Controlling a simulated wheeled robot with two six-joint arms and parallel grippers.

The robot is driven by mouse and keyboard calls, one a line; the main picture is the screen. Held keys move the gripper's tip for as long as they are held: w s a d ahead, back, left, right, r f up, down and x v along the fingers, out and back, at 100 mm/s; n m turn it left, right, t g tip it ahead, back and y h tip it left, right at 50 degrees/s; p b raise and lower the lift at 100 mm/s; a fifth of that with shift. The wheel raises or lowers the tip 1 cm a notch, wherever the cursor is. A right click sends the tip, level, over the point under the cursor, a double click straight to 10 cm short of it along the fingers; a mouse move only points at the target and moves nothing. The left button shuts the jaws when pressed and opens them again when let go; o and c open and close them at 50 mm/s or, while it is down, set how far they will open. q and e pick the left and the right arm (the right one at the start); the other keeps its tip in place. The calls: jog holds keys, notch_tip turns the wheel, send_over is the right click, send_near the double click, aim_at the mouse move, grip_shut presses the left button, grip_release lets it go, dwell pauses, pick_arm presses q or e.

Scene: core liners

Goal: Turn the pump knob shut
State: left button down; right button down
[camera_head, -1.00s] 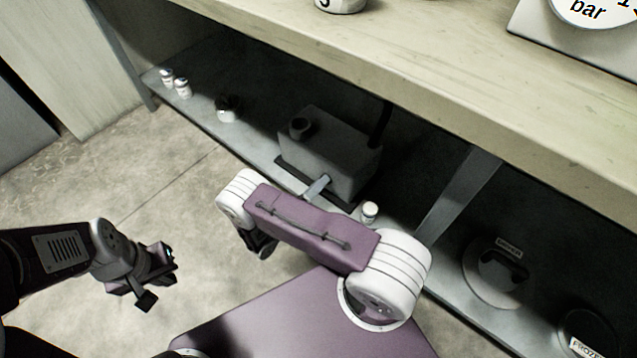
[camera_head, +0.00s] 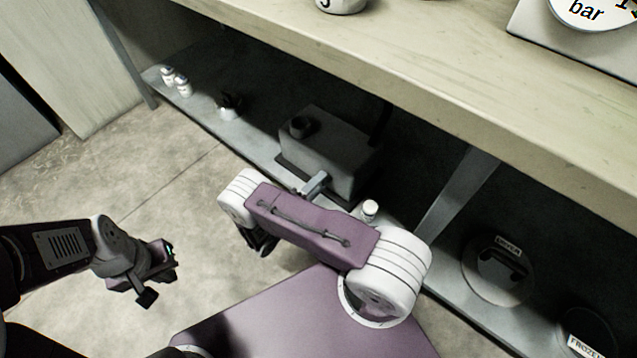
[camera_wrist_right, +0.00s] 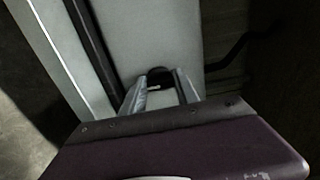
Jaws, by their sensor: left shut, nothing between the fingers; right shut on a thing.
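The pump (camera_head: 330,150) is a grey box with a dark round port on top, standing on the low shelf under the bench. Its black knob (camera_wrist_right: 158,74) shows in the right wrist view, between the fingertips. My right gripper (camera_head: 316,183) reaches the lower front of the pump, and it also shows in the wrist view (camera_wrist_right: 159,86). It is shut on the knob, one finger on each side. In the head view the knob is hidden. My left gripper (camera_head: 158,283) is shut and empty, over the floor at the left, well away from the pump.
The thick bench top (camera_head: 400,75) overhangs the low shelf (camera_head: 265,150). A small white-capped bottle (camera_head: 369,209) stands close right of the pump. Small jars (camera_head: 182,86) stand at the shelf's left, and round lidded containers (camera_head: 497,270) at the right. The floor at left is clear.

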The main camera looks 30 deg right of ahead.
dwell(0.3)
jog(key=c, duration=0.9)
grip_release()
jog(key=shift+s+a, duration=0.1)
jog(key=shift+a, duration=0.25)
jog(key=p+v, duration=0.3)
jog(key=v, duration=0.5)
jog(key=shift+s+a, duration=0.2)
